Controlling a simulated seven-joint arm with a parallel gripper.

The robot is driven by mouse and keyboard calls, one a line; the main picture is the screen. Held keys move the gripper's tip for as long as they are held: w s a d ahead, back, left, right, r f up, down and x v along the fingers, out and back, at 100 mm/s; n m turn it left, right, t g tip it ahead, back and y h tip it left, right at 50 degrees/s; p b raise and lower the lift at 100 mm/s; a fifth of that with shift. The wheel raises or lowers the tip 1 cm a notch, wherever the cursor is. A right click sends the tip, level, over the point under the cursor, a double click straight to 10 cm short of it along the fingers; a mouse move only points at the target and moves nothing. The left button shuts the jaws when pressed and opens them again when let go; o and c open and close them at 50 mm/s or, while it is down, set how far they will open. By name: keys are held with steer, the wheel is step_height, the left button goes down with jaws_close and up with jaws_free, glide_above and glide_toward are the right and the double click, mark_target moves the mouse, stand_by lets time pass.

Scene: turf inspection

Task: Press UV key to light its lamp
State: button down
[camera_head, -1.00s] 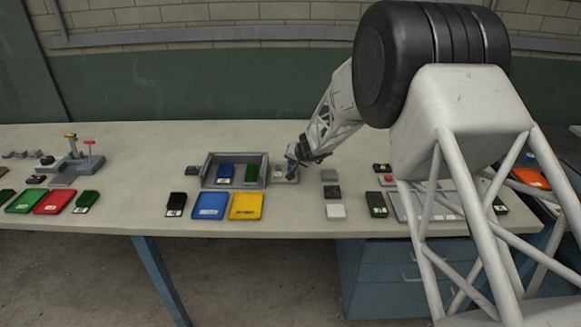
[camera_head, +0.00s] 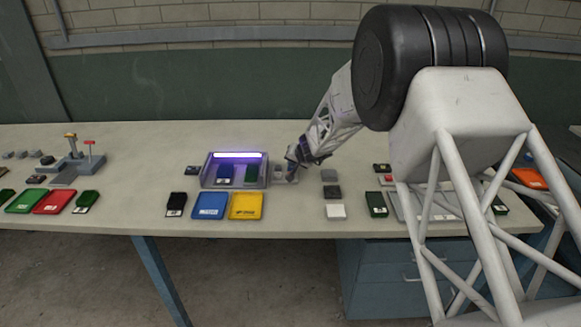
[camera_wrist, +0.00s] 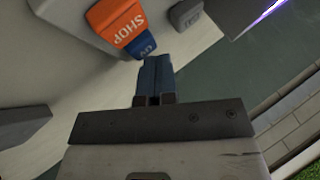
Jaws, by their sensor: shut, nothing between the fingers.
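The UV key (camera_wrist: 143,48) is blue and sits beside the orange SHOP key (camera_wrist: 117,20) in the wrist view. My gripper (camera_wrist: 157,62) is shut and empty, its blue fingertips at the UV key. Whether they still touch it I cannot tell. In the head view my gripper (camera_head: 292,165) is at the small key base right of the grey bay and hides most of the keys. The UV lamp (camera_head: 238,155) glows white-violet along the back of the bay. A blue item (camera_head: 225,175) and a green item (camera_head: 251,174) stand in the bay under the violet light.
A blue tray (camera_head: 209,207) and a yellow tray (camera_head: 246,207) lie in front of the bay, with a black item (camera_head: 176,204) to their left. Grey, black and white blocks (camera_head: 335,211) stand right of my gripper. Bare table lies behind the bay.

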steer(key=shift+r, duration=0.75)
steer(key=shift+r, duration=3)
